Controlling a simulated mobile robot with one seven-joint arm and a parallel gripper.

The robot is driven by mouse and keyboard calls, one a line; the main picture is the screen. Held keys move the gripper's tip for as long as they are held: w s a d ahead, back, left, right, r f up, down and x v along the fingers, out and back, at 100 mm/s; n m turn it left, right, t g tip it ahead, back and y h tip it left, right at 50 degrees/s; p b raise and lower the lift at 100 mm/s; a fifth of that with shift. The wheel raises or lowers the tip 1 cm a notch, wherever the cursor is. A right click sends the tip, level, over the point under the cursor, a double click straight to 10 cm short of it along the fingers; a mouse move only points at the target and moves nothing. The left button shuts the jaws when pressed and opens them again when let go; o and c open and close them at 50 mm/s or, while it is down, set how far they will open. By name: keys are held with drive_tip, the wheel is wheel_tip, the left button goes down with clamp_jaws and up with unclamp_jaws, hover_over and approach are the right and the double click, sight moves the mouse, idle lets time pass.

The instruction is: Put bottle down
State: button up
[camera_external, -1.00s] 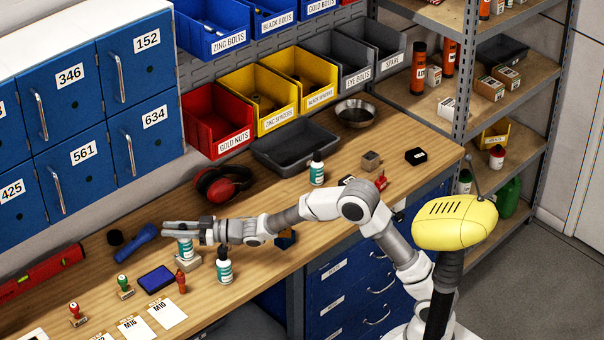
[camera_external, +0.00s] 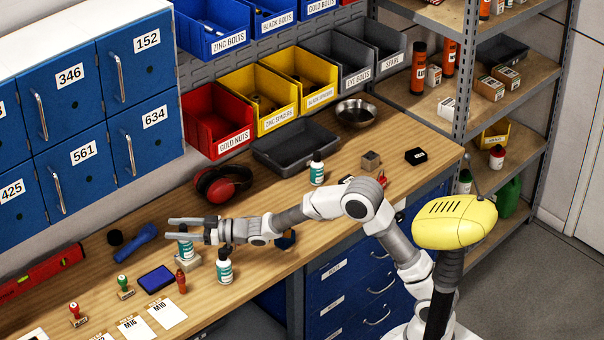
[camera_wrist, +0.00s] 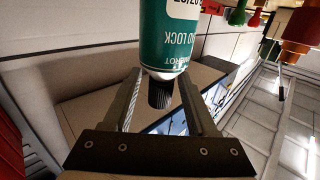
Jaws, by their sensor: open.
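In the external view the fingers hide the cap.
A similar bottle (camera_external: 224,267) stands close by, under my wrist, and another (camera_external: 317,169) stands farther right. A blue torch (camera_external: 139,241), stamps, a red ink bottle (camera_external: 181,281) and a blue pad (camera_external: 157,279) lie nearby. Red ear defenders (camera_external: 223,184) lie behind my wrist.

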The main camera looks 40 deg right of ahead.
drive_tip(key=s+d+r+m+h, duration=0.15)
drive_tip(key=s+d+h, duration=0.3)
drive_tip(key=d, duration=0.45)
drive_tip(key=s+d+r+m+h, duration=0.1)
drive_tip(key=s+d+m+h, duration=0.15)
drive_tip(key=s+d, duration=0.55)
drive_tip(key=s+d+r+m+h, duration=0.1)
drive_tip(key=s+d+m+h, duration=0.2)
drive_tip(key=d, duration=0.8)
drive_tip(key=s+d+f+g+h, duration=0.1)
drive_tip(key=s+d+g, duration=0.1)
drive_tip(key=s, duration=0.6)
drive_tip(key=s+d+f+m+g+h, duration=0.1)
drive_tip(key=s+d+f+g, duration=0.1)
drive_tip(key=s, duration=0.6)
drive_tip(key=s+d+f+m+g, duration=0.1)
drive_tip(key=s+d+f+g, duration=0.1)
drive_tip(key=s, duration=0.6)
drive_tip(key=d+g, duration=0.1)
drive_tip(key=d, duration=0.1)
drive_tip(key=shift+d+h, duration=0.35)
drive_tip(key=shift+h, duration=0.05)
drive_tip(key=shift+r, duration=0.1)
